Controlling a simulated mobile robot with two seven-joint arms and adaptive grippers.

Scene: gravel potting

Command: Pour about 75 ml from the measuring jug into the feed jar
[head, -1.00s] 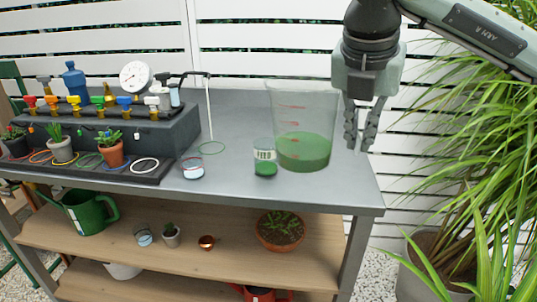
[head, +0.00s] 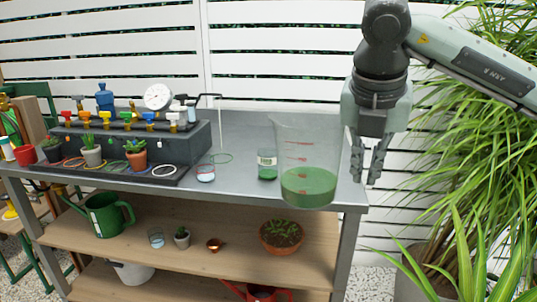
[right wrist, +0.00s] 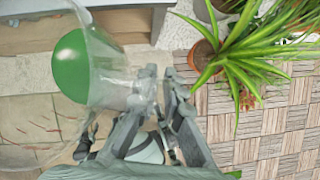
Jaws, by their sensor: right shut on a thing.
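The measuring jug (head: 304,158) is a large clear vessel with red marks and green liquid in its lower part. It looks upright, and its base overlaps the bench's front edge in the head view. It also shows in the right wrist view (right wrist: 102,85). My right gripper (head: 367,180) is to the right of the jug, shut on its handle side; the clear handle is hard to make out. The feed jar (head: 267,165) is a small clear labelled jar with green liquid low inside. It stands on the bench just left of the jug. My left gripper is out of view.
A large leafy plant (head: 455,150) stands at right.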

